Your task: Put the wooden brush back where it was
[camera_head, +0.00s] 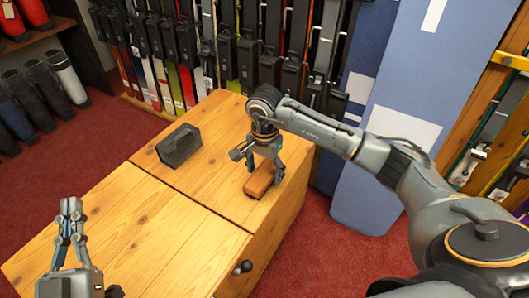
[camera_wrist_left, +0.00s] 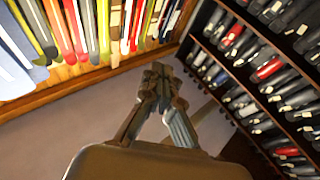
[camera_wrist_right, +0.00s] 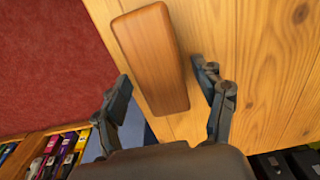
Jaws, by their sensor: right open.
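The wooden brush (camera_head: 260,181), a smooth brown block with rounded edges, lies on the wooden bench top (camera_head: 150,240) near its right edge. It also shows in the right wrist view (camera_wrist_right: 150,55). My right gripper (camera_head: 265,170) is open just above the brush. In the right wrist view its fingers (camera_wrist_right: 163,80) stand on either side of the brush's near end, with no clear contact. My left gripper (camera_head: 71,207) is empty over the bench's left front part. Its fingertips meet in the left wrist view (camera_wrist_left: 157,74). The brush's underside is hidden.
A dark grey block-shaped object (camera_head: 179,145) lies on the bench to the left of the brush. A dark knob (camera_head: 243,267) sticks out of the bench's front side. Racks of hanging skis or boards (camera_head: 225,50) stand behind, with a blue panel (camera_head: 390,100) at right. The bench's middle is clear.

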